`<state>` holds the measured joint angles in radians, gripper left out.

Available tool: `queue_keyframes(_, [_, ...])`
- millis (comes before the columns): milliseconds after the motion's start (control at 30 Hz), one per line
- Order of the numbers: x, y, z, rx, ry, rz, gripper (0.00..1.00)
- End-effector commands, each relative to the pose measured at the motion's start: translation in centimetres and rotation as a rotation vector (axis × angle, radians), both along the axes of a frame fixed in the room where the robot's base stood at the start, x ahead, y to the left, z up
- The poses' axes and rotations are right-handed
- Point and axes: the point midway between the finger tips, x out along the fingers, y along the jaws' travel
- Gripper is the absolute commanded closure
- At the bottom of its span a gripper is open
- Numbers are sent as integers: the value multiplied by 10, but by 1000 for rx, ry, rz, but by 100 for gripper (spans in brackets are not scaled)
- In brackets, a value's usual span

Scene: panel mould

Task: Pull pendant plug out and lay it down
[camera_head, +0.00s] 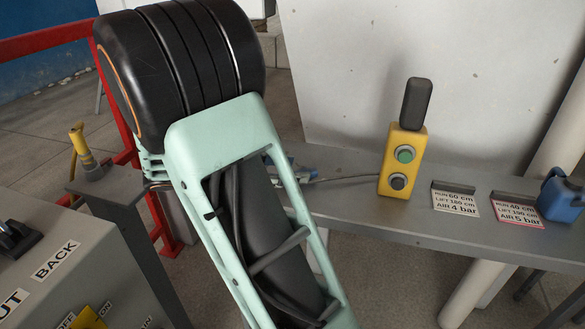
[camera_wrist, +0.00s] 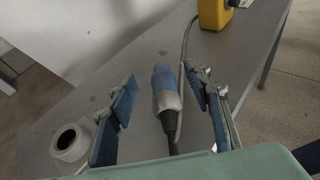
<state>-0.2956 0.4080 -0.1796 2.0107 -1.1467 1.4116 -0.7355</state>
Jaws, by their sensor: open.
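In the wrist view a blue and grey plug (camera_wrist: 164,80) with a dark cable at its near end lies over the grey bench (camera_wrist: 118,68). My gripper (camera_wrist: 160,94) is open, with one blue-padded finger on each side of the plug and a visible gap to it. I cannot tell whether the plug is seated in a mating part. The yellow pendant (camera_head: 397,165), with a green and a black button, stands on the bench in the head view. Its lower part also shows in the wrist view (camera_wrist: 213,14). My arm hides most of the gripper area in the head view.
A thin grey cable (camera_wrist: 185,45) runs beside the plug towards the pendant. A white tape roll (camera_wrist: 71,143) is at the left. Two label cards (camera_head: 455,199) and a blue can (camera_head: 561,195) stand right of the pendant. A yellow connector (camera_head: 81,146) sits on a post at left.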

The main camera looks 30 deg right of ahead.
Motion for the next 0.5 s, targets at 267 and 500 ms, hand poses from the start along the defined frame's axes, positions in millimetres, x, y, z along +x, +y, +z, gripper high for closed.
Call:
queue_keyframes(267, [6, 53, 18, 1, -3, 5, 54])
queue_keyframes(500, [8, 93, 32, 0, -1, 4, 54])
